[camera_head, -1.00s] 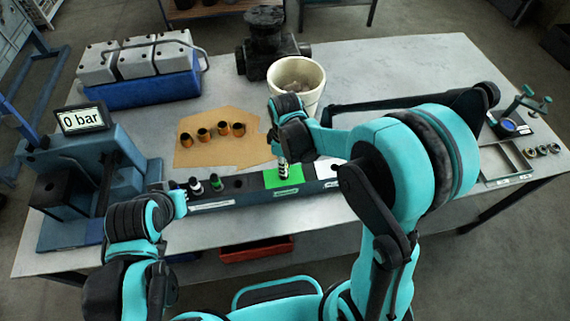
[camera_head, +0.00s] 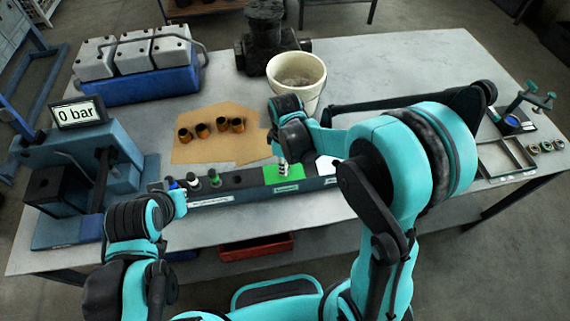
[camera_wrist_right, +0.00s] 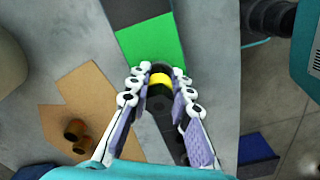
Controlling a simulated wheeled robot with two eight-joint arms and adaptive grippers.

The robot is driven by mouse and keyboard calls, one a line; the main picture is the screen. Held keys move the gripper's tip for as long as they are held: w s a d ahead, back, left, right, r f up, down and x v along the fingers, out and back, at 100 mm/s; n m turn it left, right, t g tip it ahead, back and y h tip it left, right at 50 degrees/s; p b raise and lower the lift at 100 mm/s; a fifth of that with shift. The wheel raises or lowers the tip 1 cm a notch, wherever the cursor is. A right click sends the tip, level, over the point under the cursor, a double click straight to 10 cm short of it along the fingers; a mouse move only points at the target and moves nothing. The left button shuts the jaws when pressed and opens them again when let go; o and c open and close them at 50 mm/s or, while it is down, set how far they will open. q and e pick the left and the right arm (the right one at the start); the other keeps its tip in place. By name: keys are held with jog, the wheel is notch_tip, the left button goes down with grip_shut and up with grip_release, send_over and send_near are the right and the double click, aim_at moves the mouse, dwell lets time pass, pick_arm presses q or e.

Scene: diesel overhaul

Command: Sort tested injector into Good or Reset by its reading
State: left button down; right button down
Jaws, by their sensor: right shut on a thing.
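My right gripper (camera_head: 283,170) is shut on a dark injector with a yellow band (camera_wrist_right: 160,82), over the green section (camera_head: 284,187) of the long rack (camera_head: 238,196). In the right wrist view, the injector lies between the fingers with the green patch (camera_wrist_right: 150,45) just beyond. I cannot tell whether its lower end touches the rack. Several other injectors (camera_head: 193,184) stand at the rack's left end. My left gripper (camera_head: 180,203) is beside that end, and its jaws are not clear. The test stand (camera_head: 85,160) has a display (camera_head: 79,113) reading "0 bar".
Several brown cylinders (camera_head: 202,130) stand on cardboard (camera_head: 240,149) behind the rack. A cream bucket (camera_head: 297,82) stands behind my right gripper. A red bin (camera_head: 256,248) is below the table's front edge.

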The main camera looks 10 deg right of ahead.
dwell(0.4)
jog(key=c, duration=0.9)
grip_release()
jog(key=shift+r, duration=0.1)
jog(key=shift+r+p, duration=2.4)
jog(key=shift+r, duration=1.05)
